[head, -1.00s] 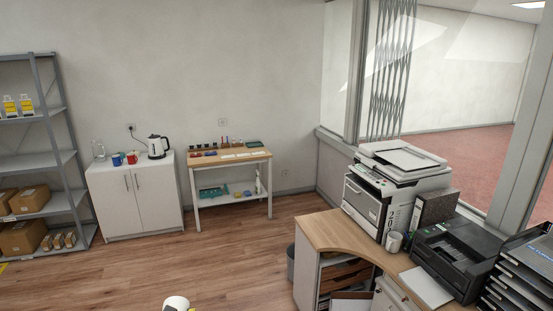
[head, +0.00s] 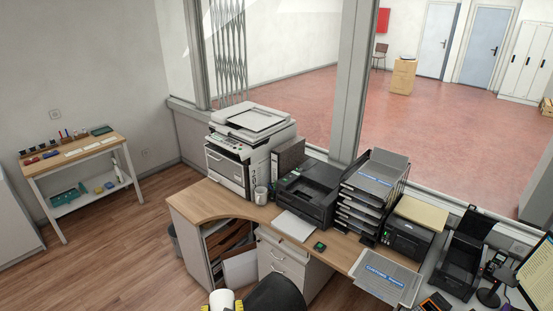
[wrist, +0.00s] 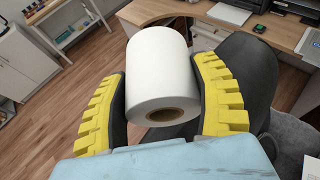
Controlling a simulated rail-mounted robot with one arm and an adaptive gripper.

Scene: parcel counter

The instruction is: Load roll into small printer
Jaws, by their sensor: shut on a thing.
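My gripper (wrist: 161,92) is shut on a white paper roll (wrist: 158,62). The roll lies between the two yellow-ridged black fingers, and its brown core end faces the wrist camera. In the head view the roll (head: 222,300) shows at the bottom edge, in the air in front of the desk. A black printer (head: 308,193) stands on the desk beside the copier. A smaller black device (head: 408,238) with a pale top stands to the right of the paper trays. I cannot tell for sure which is the small printer.
A dark chair (head: 277,294) stands close to the roll, in front of the drawers (head: 283,264). The wooden floor to the left is clear.

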